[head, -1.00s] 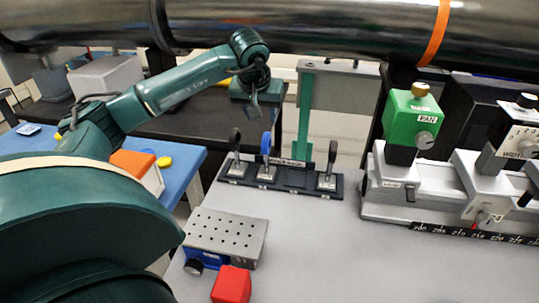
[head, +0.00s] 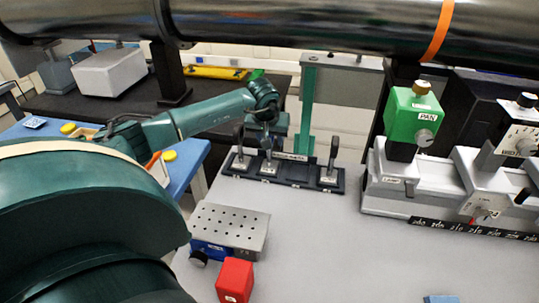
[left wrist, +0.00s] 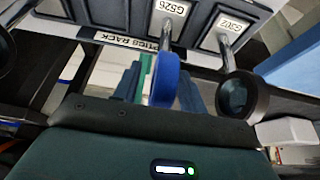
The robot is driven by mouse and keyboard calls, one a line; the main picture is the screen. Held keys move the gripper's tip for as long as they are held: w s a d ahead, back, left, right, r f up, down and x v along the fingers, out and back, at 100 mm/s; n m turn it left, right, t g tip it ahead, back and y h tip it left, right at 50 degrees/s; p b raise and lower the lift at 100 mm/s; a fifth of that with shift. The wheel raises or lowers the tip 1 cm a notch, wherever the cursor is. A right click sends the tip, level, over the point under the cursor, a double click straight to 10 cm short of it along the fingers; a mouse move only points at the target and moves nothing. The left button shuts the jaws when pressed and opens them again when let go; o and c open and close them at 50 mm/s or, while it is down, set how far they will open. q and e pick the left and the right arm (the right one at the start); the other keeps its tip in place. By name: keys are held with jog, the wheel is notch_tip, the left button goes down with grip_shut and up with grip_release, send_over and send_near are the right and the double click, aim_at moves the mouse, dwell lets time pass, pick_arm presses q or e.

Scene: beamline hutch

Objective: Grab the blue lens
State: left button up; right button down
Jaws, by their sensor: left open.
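The optics rack (head: 300,184) is a black strip on the grey table, holding upright lenses on metal posts. The blue lens is mostly hidden behind my left gripper (head: 268,128) in the head view. In the left wrist view the blue lens (left wrist: 165,80) shows nearly edge-on, its post still in the rack slot labelled G526. My left gripper is open, over the rack at the blue lens, with teal finger parts on both sides of it in the wrist view. I cannot tell whether they touch it. My right gripper is not in view.
Black-rimmed lenses (head: 238,140) (head: 333,152) stand in the rack on either side. A perforated plate (head: 230,225) and red block (head: 234,279) lie in front. A rail with a green PAN unit (head: 412,115) stands right. A large pipe (head: 300,30) crosses above. The middle table is clear.

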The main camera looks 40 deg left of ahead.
pick_arm(q)
jog(key=shift+c, duration=0.4)
grip_shut()
dwell(0.4)
